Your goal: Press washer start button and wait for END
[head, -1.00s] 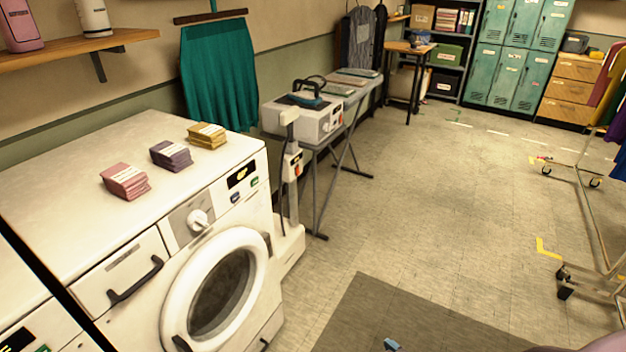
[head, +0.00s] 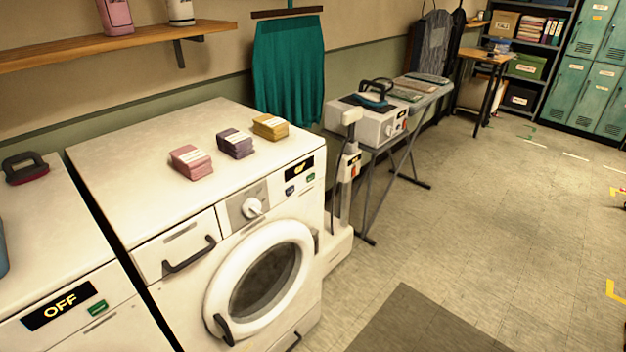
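A white front-loading machine (head: 190,240) with a round door (head: 262,283) stands at centre left. Its control panel has a white dial (head: 252,207), a small dark display (head: 299,168) with yellow marks too small to read, a dark button (head: 290,190) and a green button (head: 311,177). A second white machine (head: 60,235) at the far left has a display (head: 60,308) reading OFF and a green button (head: 97,307). I cannot tell for certain which machine is the task's washer. Neither gripper is in view.
Pink (head: 190,162), purple (head: 236,143) and yellow (head: 270,127) stacks lie on the middle machine. A dark-handled object (head: 25,168) is on the left one. An ironing board (head: 425,88) stands beyond a white post (head: 346,185). Floor (head: 500,220) at right is clear.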

